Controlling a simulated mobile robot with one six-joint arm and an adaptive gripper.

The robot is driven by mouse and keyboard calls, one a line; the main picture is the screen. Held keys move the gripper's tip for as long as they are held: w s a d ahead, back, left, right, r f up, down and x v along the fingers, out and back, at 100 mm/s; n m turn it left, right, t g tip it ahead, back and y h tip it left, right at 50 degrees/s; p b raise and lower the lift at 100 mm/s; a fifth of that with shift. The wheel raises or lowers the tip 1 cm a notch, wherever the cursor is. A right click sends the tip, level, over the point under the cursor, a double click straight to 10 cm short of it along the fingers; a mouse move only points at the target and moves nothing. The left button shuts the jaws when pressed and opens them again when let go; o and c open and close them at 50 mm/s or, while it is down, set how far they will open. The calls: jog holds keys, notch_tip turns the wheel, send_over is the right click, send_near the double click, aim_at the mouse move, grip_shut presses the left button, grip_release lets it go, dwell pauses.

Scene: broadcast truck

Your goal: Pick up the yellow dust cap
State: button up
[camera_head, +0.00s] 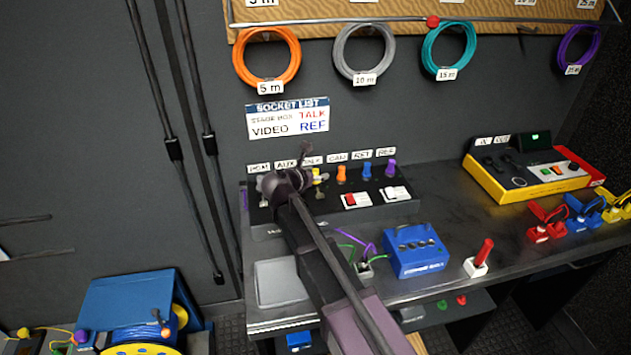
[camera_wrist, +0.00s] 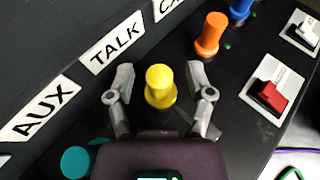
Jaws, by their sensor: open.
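The yellow dust cap (camera_wrist: 160,86) stands upright on the black panel (camera_head: 330,211), below the TALK label (camera_wrist: 112,50). In the wrist view my open gripper (camera_wrist: 160,82) has one finger on each side of the cap, with a visible gap on both sides. In the head view my gripper (camera_head: 304,172) is over the panel and my arm hides part of it. Only a small piece of the yellow cap (camera_head: 317,175) shows there.
An orange cap (camera_wrist: 210,34) and a blue cap (camera_wrist: 239,10) stand to the right, a teal cap (camera_wrist: 76,161) at lower left. A red switch (camera_wrist: 271,94) is right of my gripper. The labelled wall is close behind. A blue box (camera_head: 416,250) stands on the counter.

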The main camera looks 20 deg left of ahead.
aim_at(316, 169)
jog(key=shift+c, duration=0.2)
grip_shut()
jog(key=shift+r, duration=0.15)
dwell(0.3)
notch_tip(316, 169, up, 3)
jog(key=p, duration=0.3)
jog(key=shift+r+p, duration=0.2)
jog(key=shift+p, duration=0.1)
jog(key=s+d, duration=0.2)
jog(key=s, duration=0.5)
jog(key=s+d+r+p, duration=0.1)
jog(key=s+d, duration=0.1)
jog(key=s, duration=0.6)
jog(key=shift+s+d+r, duration=0.15)
jog(key=shift+d, duration=0.2)
